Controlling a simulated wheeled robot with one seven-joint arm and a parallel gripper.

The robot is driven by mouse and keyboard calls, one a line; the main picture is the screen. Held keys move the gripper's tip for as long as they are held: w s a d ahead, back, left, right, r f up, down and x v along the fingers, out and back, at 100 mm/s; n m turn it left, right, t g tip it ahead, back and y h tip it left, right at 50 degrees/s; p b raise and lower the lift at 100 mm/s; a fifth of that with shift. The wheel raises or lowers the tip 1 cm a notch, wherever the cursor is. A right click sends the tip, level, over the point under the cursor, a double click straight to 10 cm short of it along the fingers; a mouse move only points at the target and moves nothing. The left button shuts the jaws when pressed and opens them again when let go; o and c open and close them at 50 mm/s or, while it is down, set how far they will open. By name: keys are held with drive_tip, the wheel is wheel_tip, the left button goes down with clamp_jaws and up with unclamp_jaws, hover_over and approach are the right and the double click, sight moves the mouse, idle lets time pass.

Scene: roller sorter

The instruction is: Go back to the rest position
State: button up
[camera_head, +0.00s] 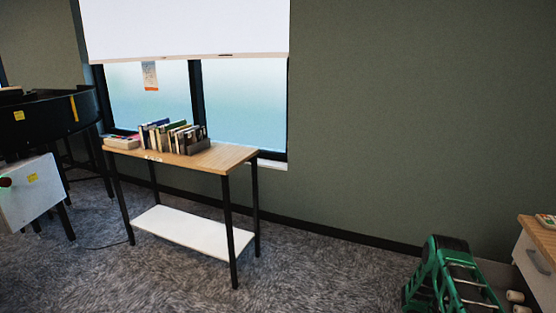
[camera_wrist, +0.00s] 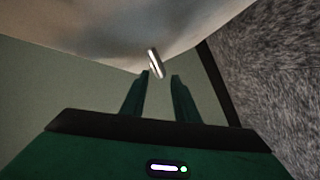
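My gripper (camera_wrist: 160,77) shows in the wrist view as two dark green fingers in front of a green and black body. The fingers stand apart with a gap between them, and I see nothing held in it. A small bright metallic piece (camera_wrist: 155,63) shows just beyond the fingertips, against a pale blurred surface. I cannot tell how far off it is. I do not make out my gripper for certain in the head view.
A wooden-topped table (camera_head: 228,156) with books (camera_head: 172,137) stands by the window. A black machine (camera_head: 45,122) and a pale box (camera_head: 25,192) are at left. A white drawer cabinet (camera_head: 533,268) stands at right. The carpet between (camera_head: 310,265) is clear.

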drive_tip(key=shift+x, duration=1.95)
drive_tip(key=shift+r, duration=0.1)
